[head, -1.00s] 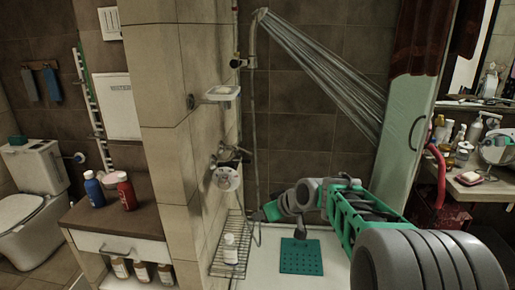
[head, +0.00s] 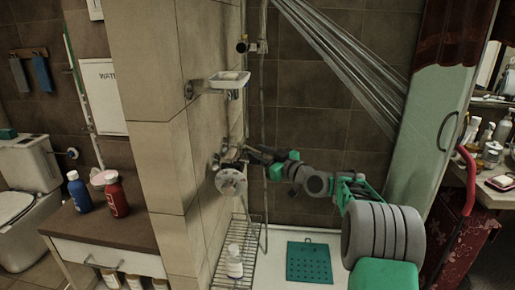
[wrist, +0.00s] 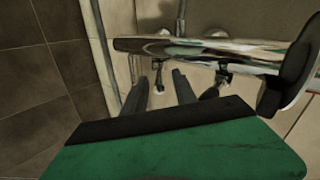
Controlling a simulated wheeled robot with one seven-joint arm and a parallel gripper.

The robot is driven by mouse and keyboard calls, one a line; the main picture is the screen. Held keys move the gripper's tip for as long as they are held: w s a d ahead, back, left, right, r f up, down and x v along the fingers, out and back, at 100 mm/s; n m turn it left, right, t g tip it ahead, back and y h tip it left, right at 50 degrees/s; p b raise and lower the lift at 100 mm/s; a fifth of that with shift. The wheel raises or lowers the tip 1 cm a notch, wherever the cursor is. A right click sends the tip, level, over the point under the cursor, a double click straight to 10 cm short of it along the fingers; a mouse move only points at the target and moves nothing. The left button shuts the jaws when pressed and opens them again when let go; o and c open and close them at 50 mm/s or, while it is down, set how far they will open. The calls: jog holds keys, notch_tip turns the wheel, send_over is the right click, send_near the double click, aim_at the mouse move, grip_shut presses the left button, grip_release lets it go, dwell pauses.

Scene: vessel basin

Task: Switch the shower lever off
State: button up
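The chrome shower mixer (head: 224,160) is on the tiled wall, with a round pale knob (head: 231,182) at its near end. In the wrist view the mixer's chrome bar (wrist: 205,50) crosses the upper part, with a dark round end (wrist: 292,70) at right. My gripper (head: 252,153) is beside the mixer in the head view. I cannot clearly make out the lever. Water streams (head: 340,50) are falling.
A soap dish (head: 229,82) is on the wall above the mixer. A wire rack (head: 238,262) with a white bottle (head: 235,262) stands below. A green mat (head: 309,262) lies on the shower floor. A glass panel (head: 436,125) stands at right.

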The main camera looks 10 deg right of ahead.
jog(key=shift+x, duration=0.75)
jog(key=shift+c, duration=0.3)
grip_shut()
jog(key=shift+a, duration=0.1)
dwell(0.4)
